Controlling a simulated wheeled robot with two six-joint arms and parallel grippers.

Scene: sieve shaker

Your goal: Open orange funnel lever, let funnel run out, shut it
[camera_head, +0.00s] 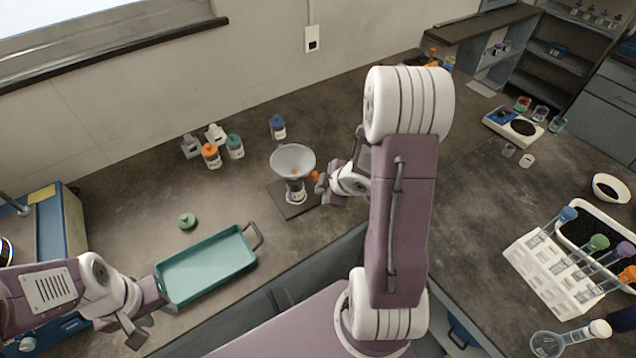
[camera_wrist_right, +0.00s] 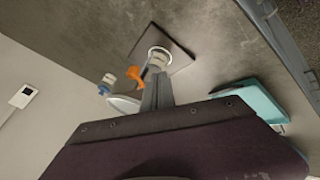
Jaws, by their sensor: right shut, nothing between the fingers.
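The white funnel (camera_head: 293,160) stands upright over a small jar (camera_head: 296,192) on a dark square base plate (camera_head: 280,199). The orange lever (camera_head: 314,175) sticks out from the funnel's right side; it also shows in the right wrist view (camera_wrist_right: 135,75). My right gripper (camera_head: 322,187) is shut and empty, right beside the lever; I cannot tell whether it touches it. In the right wrist view the funnel is partly hidden behind my gripper (camera_wrist_right: 158,90). My left gripper (camera_head: 143,335) is low at the left, in front of the teal tray, and its fingers look apart.
A teal tray (camera_head: 163,277) with a handle lies left of the funnel. A green-capped piece (camera_head: 187,221) lies behind it. Bottles with orange (camera_head: 210,155), teal (camera_head: 235,146) and blue (camera_head: 278,127) caps stand near the wall. A tube rack (camera_head: 530,265) stands at right.

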